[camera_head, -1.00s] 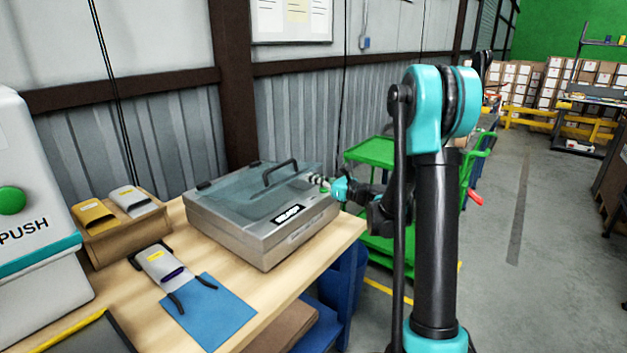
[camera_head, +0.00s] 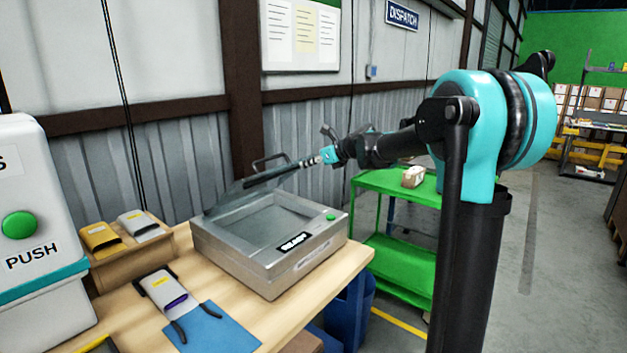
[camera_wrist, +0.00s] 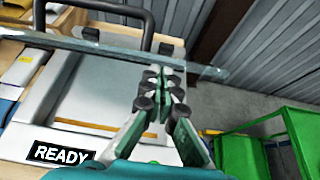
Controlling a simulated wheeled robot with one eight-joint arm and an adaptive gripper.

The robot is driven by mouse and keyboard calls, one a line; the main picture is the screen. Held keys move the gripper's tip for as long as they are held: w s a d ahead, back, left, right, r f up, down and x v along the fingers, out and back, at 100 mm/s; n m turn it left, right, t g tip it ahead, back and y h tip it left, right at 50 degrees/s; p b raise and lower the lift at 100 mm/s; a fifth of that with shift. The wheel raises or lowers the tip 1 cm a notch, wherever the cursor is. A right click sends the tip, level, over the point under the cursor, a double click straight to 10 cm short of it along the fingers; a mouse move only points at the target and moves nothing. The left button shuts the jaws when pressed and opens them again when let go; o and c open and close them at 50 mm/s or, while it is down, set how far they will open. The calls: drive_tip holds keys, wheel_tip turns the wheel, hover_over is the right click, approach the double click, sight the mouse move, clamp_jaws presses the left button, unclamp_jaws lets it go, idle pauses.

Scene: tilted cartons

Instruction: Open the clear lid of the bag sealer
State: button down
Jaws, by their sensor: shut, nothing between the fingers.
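The bag sealer (camera_head: 275,265) is a grey metal box on the wooden bench, with a green button and a dark label on its front. In the wrist view its label reads READY (camera_wrist: 62,152). Its clear lid (camera_head: 245,185) is raised at a slant, hinged along the back left edge, and the chamber below shows open. The dark lid handle (camera_head: 270,160) stands on the lid's far side. My gripper (camera_head: 320,160) is at the lid's raised edge; in the wrist view my gripper (camera_wrist: 165,75) is shut, with its fingertips overlapping the lid edge (camera_wrist: 215,72). Actual contact is hard to tell.
A green trolley (camera_head: 400,185) with a small box on top stands right of the bench. Pouches on a stand (camera_head: 130,240) and a blue sheet (camera_head: 212,328) lie left of the sealer. A white machine with a PUSH button (camera_head: 18,224) fills the far left. The corrugated wall is behind.

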drive_tip(key=w+a+r+h, duration=0.1)
drive_tip(key=r, duration=0.1)
drive_tip(key=w+a+r+g, duration=0.1)
drive_tip(key=a+r, duration=0.1)
drive_tip(key=w+a+r+g+h, duration=0.1)
drive_tip(key=w+a+r, duration=0.1)
drive_tip(key=shift+w+a+r+h, duration=0.1)
drive_tip(key=shift+a+r+h, duration=0.1)
drive_tip(key=shift+r+h, duration=0.15)
drive_tip(key=w+a+r, duration=0.5)
drive_tip(key=w+a, duration=0.2)
drive_tip(key=a, duration=0.2)
drive_tip(key=shift+r, duration=0.25)
